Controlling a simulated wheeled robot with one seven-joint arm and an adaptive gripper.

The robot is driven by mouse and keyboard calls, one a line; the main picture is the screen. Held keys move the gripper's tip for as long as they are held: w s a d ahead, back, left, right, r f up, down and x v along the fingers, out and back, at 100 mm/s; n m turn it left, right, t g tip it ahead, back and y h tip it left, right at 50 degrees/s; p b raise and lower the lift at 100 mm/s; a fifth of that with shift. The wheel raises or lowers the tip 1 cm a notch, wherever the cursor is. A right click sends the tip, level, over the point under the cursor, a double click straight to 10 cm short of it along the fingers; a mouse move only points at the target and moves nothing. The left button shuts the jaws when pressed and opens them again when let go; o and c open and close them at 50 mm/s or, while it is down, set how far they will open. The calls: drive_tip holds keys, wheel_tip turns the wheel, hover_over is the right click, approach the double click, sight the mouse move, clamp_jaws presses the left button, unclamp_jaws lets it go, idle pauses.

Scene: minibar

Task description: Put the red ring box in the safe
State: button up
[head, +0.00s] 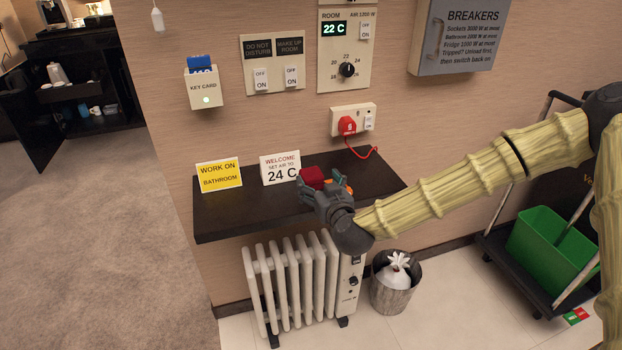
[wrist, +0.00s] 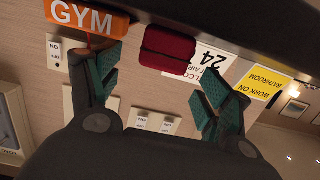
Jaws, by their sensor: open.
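The red ring box (head: 312,177) sits on the dark wall shelf (head: 235,212), beside the "24 C" card. In the wrist view, which is upside down, the red ring box (wrist: 168,50) lies just ahead of the space between the fingers. My gripper (head: 322,187) is at the shelf, close to the box. Its teal finger pads are spread apart with nothing between them in the wrist view (wrist: 154,84). It partly hides the box in the head view. I cannot make out a safe in either view.
An orange "GYM" item (wrist: 87,18) is near the box. Two cards, yellow (head: 219,174) and white (head: 281,167), stand on the shelf. Below are a radiator (head: 292,280) and bin (head: 396,285); a cart with a green bucket (head: 545,245) stands right. Carpet (head: 110,240) is open at left.

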sight(311, 172)
drive_tip(key=shift+x, duration=2.95)
drive_tip(key=shift+a, duration=0.1)
drive_tip(key=shift+c, duration=0.4)
drive_tip(key=c, duration=1.1)
drive_tip(key=shift+r, duration=0.2)
